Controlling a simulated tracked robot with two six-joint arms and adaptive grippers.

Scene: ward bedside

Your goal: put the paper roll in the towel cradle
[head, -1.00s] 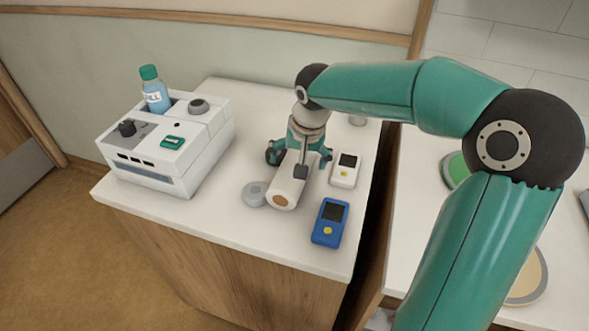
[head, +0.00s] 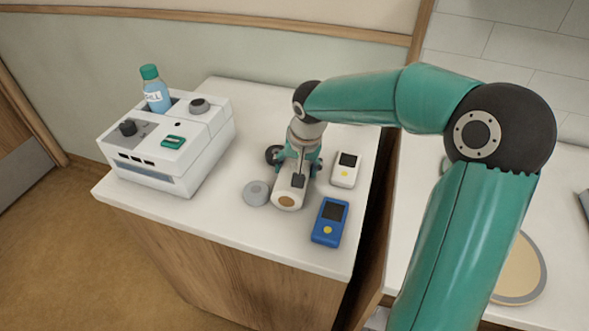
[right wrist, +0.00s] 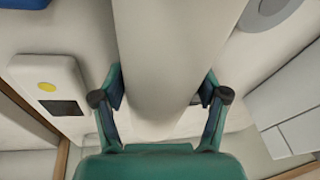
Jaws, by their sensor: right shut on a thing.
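The paper roll (head: 284,192) is a white cylinder with a brown end, lying on the white bedside cabinet top. In the right wrist view the roll (right wrist: 172,55) runs between the fingers. My right gripper (head: 296,172) reaches down over the roll's far part and is shut on it, one finger on each side. I cannot tell whether the roll is clear of the surface. I cannot make out the towel cradle in these views. My left gripper is not in view.
A round grey disc (head: 256,193) lies just left of the roll. A blue handheld device (head: 330,222) and a white one (head: 345,169) lie to the right. A white machine (head: 165,150) with a blue bottle (head: 156,97) stands left. A tan disc (head: 521,270) lies on the right-hand counter.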

